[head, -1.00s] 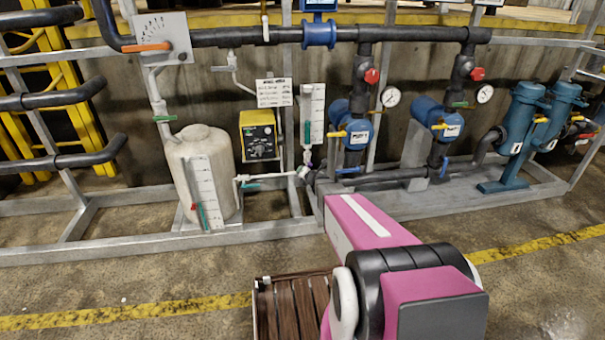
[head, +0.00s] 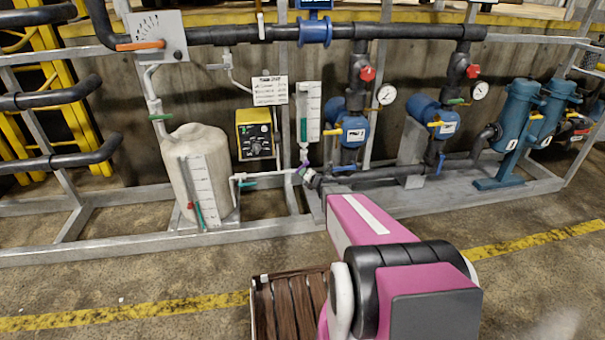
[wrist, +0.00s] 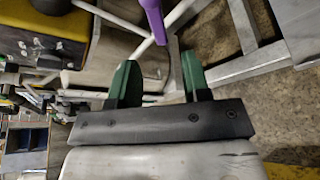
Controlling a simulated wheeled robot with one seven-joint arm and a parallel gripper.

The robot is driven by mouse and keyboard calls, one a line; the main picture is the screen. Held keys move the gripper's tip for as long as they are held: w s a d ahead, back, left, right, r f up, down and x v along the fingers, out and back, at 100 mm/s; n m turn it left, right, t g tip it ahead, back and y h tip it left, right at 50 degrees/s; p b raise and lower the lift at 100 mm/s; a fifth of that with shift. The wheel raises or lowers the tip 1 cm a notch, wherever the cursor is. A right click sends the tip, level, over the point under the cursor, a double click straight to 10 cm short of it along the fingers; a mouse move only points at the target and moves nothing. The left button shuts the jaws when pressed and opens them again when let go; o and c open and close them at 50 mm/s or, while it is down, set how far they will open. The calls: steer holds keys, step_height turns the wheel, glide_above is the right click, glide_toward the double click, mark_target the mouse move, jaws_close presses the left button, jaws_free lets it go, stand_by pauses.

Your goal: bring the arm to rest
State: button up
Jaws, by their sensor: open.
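My gripper (wrist: 160,82) shows in the wrist view with its two green fingers apart and nothing between them. A purple handle (wrist: 154,20) and grey frame bars lie beyond the fingertips. In the head view my pink and black arm reaches forward from the bottom right toward the skid. The gripper itself cannot be made out there; the arm's own links cover that area. The arm's near end lies over the floor in front of the frame.
A grey metal frame (head: 110,247) carries a white tank (head: 180,165), a yellow control box (head: 254,134), blue pumps (head: 350,131) and dark pipes. Blue-green filters (head: 515,115) stand at right. A brown slatted thing (head: 290,305) sits at the bottom. Floor at front left is clear.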

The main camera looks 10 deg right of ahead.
steer(key=shift+v, duration=1.25)
steer(key=s+d+r+m+g+h, duration=0.25)
steer(key=s+m+h, duration=0.2)
steer(key=m, duration=0.45)
steer(key=s+d+r+m+g+h, duration=0.1)
steer(key=s+d+m+g+h, duration=0.15)
steer(key=s+m, duration=0.45)
steer(key=s+a+m+g+y, duration=0.1)
steer(key=s+a+m+g, duration=0.3)
steer(key=s+m, duration=0.3)
steer(key=s+a+r+m+g+y, duration=0.1)
steer(key=s+a+m+g+y, duration=0.1)
steer(key=s+a+m+g, duration=0.3)
steer(key=s+m, duration=0.1)
steer(key=s, duration=0.2)
steer(key=shift+s+a+r+m, duration=0.25)
steer(key=shift+s+m, duration=0.05)
steer(key=shift+m, duration=0.1)
stand_by(3.3)
